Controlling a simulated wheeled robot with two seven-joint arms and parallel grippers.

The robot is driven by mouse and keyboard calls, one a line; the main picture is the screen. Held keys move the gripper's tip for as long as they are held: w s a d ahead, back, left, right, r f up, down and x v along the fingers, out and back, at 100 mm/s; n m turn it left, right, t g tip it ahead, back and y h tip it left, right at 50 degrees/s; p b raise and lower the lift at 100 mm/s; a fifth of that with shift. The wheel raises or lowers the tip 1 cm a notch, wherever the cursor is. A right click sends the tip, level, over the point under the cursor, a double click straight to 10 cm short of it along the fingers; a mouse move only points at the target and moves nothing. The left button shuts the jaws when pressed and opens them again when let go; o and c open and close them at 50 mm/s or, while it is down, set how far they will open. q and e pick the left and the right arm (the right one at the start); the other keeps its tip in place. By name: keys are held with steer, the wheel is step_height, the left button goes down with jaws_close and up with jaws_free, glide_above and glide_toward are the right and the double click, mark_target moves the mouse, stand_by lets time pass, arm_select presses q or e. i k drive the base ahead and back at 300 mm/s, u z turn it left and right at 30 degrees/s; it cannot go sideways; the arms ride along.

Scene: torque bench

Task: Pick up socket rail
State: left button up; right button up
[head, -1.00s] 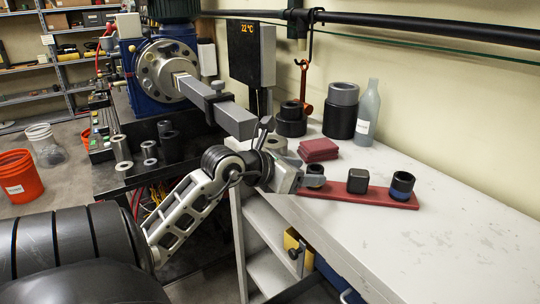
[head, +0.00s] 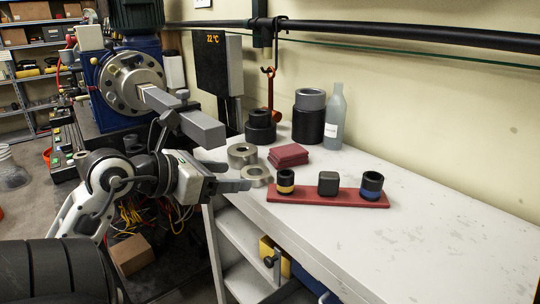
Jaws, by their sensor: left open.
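The socket rail (head: 340,196) is a flat dark-red bar lying on the white bench near its front edge. On it stand a black socket with a yellow band (head: 285,183), a dark square block (head: 328,183) and a black socket with a blue band (head: 371,186). My left gripper (head: 236,178) is open, just left of the rail and apart from it, with its fingers pointing right towards the rail's left end. Nothing shows between its fingers. My right gripper is not in view.
Metal rings (head: 242,155) and folded red cloths (head: 288,155) lie behind the gripper and rail. Black cylinders (head: 260,127) and a grey bottle (head: 334,118) stand further back. A grey square bar (head: 201,129) juts out above my left arm. The bench's right side is clear.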

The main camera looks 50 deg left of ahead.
mark_target(328, 191)
steer(key=k, duration=1)
